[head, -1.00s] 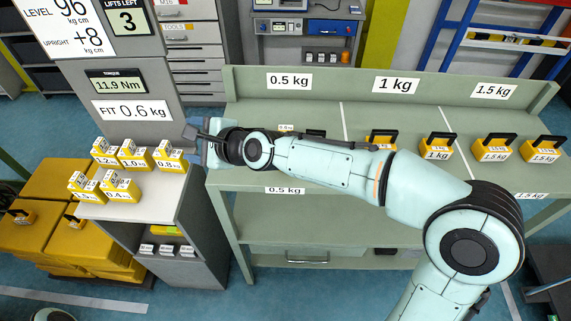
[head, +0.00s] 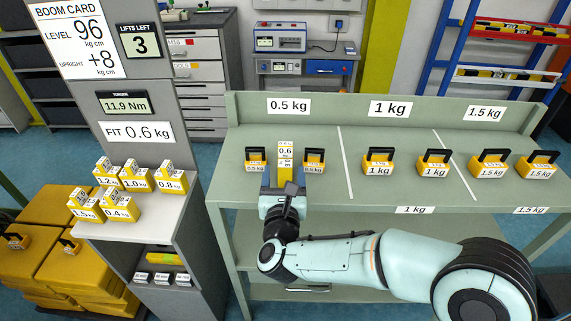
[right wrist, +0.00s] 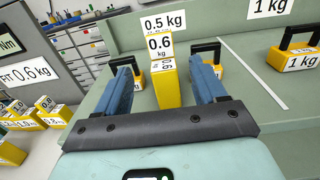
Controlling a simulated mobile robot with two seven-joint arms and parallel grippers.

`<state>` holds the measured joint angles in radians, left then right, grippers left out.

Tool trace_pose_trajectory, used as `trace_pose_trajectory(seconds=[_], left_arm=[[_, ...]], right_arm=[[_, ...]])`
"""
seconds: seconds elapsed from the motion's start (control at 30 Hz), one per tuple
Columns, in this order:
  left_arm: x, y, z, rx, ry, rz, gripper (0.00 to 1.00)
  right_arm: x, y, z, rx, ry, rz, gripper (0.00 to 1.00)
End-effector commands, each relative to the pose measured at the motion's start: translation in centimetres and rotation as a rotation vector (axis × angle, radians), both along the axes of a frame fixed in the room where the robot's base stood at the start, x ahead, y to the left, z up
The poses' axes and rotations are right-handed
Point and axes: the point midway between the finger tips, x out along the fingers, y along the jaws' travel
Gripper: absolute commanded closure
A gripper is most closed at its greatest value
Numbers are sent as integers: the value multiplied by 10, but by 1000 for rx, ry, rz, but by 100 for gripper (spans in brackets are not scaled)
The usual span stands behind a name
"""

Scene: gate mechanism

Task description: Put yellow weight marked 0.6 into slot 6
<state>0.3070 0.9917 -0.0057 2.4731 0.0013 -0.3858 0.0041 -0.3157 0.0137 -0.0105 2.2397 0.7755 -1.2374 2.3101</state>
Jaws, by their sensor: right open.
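The yellow weight marked 0.6 (head: 285,174) stands upright on the green bench, between two black-handled 0.5 kg weights. It has a white 0.6 label on its upper part. It also shows in the right wrist view (right wrist: 167,90). My right gripper (head: 283,188) is open and empty at the near side of this weight. In the right wrist view its two blue fingers (right wrist: 161,72) point toward the weight, one on each side in the picture, with gaps between. Slot 6 cannot be made out in either view. My left gripper is not in view.
Black-handled 0.5 kg weights (head: 255,159) (head: 314,160) flank the marked weight closely. 1 kg weights (head: 378,167) and 1.5 kg weights (head: 489,169) stand further right. A grey stand (head: 150,216) at left holds several yellow weights below a FIT 0.6 kg sign (head: 137,132).

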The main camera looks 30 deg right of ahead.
Motion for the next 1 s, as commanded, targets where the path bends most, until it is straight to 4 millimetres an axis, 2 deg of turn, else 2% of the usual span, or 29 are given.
trace_pose_trajectory(seconds=[0.1, 0.37, 0.63, 0.97, 1.0], left_arm=[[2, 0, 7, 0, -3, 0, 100], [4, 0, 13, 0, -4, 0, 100], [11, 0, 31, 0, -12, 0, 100], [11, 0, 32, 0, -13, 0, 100], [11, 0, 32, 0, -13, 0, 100]], right_arm=[[19, -11, 2, -1, 1, -2, 30], [36, -22, 0, -2, 1, 0, 30], [69, -43, -1, -2, 0, 1, 30], [75, -47, -3, -2, 1, 2, 30], [75, -47, -3, -2, 1, 2, 40]])
